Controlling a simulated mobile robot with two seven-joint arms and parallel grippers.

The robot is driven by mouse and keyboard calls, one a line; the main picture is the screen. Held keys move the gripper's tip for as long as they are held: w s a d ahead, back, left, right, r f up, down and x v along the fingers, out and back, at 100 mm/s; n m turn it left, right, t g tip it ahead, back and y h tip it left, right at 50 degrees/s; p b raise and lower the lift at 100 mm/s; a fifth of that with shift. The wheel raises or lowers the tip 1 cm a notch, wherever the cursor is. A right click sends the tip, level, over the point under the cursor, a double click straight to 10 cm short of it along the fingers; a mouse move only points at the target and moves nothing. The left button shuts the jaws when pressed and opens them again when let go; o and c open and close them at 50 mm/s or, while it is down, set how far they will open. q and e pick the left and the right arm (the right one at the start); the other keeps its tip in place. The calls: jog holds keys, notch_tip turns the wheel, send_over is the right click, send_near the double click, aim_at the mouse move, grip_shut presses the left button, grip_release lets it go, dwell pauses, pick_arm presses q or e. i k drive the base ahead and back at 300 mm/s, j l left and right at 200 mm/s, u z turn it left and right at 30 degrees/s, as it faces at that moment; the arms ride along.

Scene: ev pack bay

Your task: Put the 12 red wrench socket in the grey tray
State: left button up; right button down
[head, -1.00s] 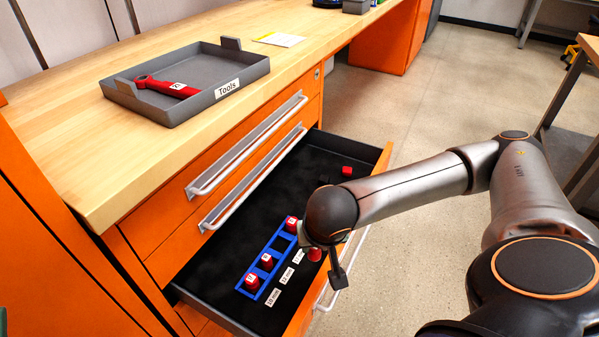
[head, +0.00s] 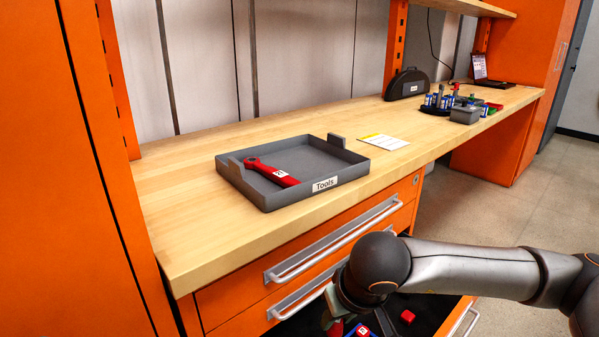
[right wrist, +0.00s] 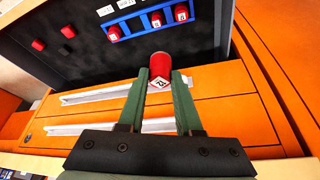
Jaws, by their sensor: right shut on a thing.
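The grey tray (head: 318,160), labelled "Tools", sits on the wooden workbench and holds a red wrench (head: 271,173) on its left side. My right gripper (head: 336,318) is low in the head view, in front of the drawer handles and below the tray. In the right wrist view my right gripper (right wrist: 160,82) is shut on a red wrench socket (right wrist: 161,67) with a white label on its end; the label looks like 12 but is small. In the head view the socket is mostly hidden at the bottom edge. My left gripper is not in view.
The open drawer holds a blue rack (right wrist: 128,27) with several red sockets and a loose red block (head: 407,317). Drawer handles (head: 335,240) stick out below the bench edge. A yellow-and-white card (head: 384,142) lies right of the tray. The tray's right side is bare.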

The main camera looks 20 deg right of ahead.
aim_at(321, 167)
jog(key=l, duration=0.5)
jog(key=k+l, duration=0.15)
jog(key=l, duration=0.9)
jog(key=k+l+u, duration=0.2)
jog(key=l+u, duration=0.15)
jog(key=l, duration=0.3)
